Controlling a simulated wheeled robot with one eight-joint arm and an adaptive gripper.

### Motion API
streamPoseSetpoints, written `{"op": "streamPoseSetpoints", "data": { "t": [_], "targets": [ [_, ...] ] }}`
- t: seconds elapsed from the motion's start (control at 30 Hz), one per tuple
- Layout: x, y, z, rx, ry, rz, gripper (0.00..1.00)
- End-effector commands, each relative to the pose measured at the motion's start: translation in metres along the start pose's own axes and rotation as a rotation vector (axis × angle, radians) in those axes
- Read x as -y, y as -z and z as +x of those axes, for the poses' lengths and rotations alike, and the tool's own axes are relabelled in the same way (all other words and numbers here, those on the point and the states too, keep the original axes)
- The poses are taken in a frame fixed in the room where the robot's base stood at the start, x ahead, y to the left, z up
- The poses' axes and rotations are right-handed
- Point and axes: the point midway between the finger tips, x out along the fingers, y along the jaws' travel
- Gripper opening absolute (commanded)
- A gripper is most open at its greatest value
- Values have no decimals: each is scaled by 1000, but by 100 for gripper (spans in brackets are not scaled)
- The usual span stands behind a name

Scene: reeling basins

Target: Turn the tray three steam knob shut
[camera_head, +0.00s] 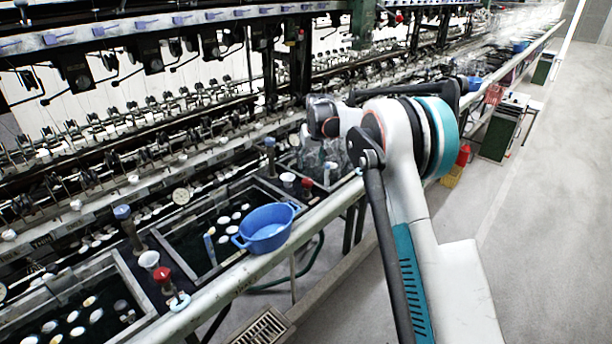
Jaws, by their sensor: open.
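Red-topped knobs stand on the basin edge. One knob (163,276) is at the front left, and another red knob (307,184) is farther back, close below my gripper. I cannot tell from any readable label which is the tray three steam knob. My gripper (322,168) is small and blurred against the machinery, at the end of my arm, above the basin edge. It is open, with nothing visible in it. The fingertips are hard to make out, and I cannot tell whether they touch the knob.
A blue plastic basin (267,228) sits on the tray rim. Blue-topped posts (122,213) and white cups (149,260) stand between the dark water trays. A long rail (235,277) edges the machine. The grey floor (545,215) at the right is open.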

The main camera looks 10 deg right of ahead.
Motion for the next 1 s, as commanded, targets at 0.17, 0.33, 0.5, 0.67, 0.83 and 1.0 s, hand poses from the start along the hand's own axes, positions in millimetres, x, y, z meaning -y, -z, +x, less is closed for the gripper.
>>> {"op": "streamPoseSetpoints", "data": {
  "t": [0.17, 0.33, 0.5, 0.67, 0.83, 1.0],
  "targets": [
    [0, -1, 23, 0, 0, 0, 57],
    [0, -1, 56, 0, 0, 0, 57],
    [0, -1, 90, 0, 0, 0, 57],
    [0, -1, 115, 0, 0, 0, 57],
    [0, 0, 130, 0, 0, 0, 57],
    [0, 0, 135, 0, 0, 0, 57]
  ]
}}
